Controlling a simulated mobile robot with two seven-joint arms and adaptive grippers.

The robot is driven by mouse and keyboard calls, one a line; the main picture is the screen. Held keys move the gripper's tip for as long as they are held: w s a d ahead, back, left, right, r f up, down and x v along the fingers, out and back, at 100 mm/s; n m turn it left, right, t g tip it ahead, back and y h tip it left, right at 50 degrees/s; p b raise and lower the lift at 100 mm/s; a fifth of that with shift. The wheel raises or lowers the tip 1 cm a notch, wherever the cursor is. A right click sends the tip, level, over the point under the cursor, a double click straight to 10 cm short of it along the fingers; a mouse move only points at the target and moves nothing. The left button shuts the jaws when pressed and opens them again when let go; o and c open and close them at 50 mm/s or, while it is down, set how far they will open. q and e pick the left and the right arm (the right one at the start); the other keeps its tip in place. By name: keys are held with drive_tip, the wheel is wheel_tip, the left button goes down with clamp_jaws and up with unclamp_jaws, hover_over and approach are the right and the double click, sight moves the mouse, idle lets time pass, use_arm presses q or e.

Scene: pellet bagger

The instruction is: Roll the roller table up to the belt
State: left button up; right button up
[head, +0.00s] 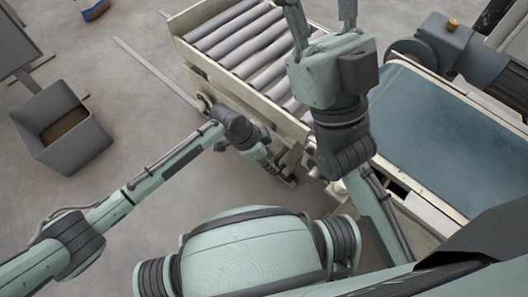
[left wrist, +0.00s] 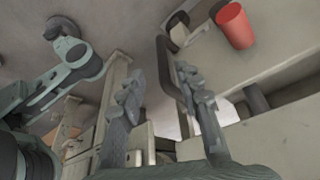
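The roller table (head: 242,40), a cream frame with grey rollers, stands at the top centre of the head view. The blue-green belt (head: 440,130) is to its right. My right gripper and forearm hide much of the space between them. My left gripper (head: 265,156) is low beside the roller table's near end. In the left wrist view its fingers (left wrist: 162,105) are apart, with a dark bar (left wrist: 168,70) near the right finger. I cannot tell whether they touch it. My right gripper (head: 320,12) is raised in front of the rollers, its fingers spread and empty.
A grey open bin (head: 62,125) stands on the floor at the left. Floor between the bin and roller table is mostly clear, with a pale strip (head: 155,70) along it. Machinery (head: 440,48) stands behind the belt. A red cylinder (left wrist: 235,25) shows in the left wrist view.

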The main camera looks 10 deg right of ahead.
use_arm(q)
drive_tip(key=v, duration=0.5)
drive_tip(key=shift+r, duration=0.2)
idle(0.3)
